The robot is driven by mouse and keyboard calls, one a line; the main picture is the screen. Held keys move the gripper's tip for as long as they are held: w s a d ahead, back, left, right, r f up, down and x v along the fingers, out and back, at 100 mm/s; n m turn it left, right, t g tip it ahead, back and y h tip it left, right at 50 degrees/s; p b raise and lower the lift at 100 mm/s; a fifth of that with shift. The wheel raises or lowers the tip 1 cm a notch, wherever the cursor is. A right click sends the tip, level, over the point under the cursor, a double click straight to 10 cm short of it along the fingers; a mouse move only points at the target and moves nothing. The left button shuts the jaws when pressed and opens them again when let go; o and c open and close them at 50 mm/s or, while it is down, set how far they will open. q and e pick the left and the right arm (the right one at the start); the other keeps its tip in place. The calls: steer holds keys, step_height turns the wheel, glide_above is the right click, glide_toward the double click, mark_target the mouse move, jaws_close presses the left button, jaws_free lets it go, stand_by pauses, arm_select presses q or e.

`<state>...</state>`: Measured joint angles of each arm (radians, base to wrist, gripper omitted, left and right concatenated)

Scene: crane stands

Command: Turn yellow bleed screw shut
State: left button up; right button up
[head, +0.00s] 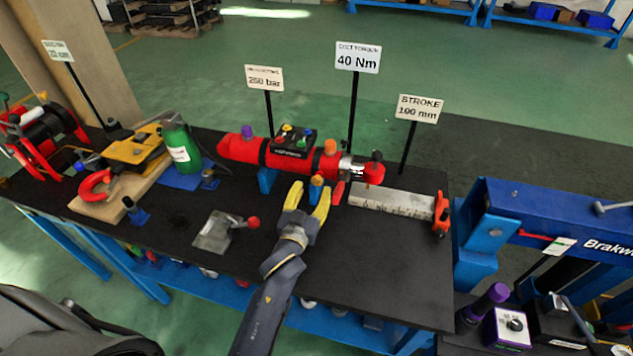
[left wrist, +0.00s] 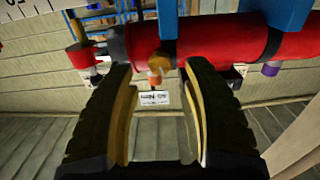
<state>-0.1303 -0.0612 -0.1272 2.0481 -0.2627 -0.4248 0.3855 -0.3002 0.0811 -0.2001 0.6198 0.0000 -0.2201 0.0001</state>
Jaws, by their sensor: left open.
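A red cylinder (head: 305,158) lies across blue supports on the black bench top. A small yellow-orange screw head (head: 317,180) shows at its front side. It also shows in the left wrist view as a brass-coloured knob (left wrist: 157,64) against the cylinder (left wrist: 215,38). My left gripper (head: 310,190) is open, with its yellow-lined fingers on either side of the screw. The left wrist view also shows the open fingers (left wrist: 157,76) with the knob between their tips. Whether they touch it I cannot tell. My right gripper is not in view.
A metal plate with a red-knobbed lever (head: 214,232) lies left of my gripper. A grey ruled bar (head: 392,200) lies to the right. Sign posts stand behind. The front right bench top is clear.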

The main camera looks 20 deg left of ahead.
mark_target(316, 183)
arm_select(q)
steer(key=shift+w, duration=2.15)
jaws_close()
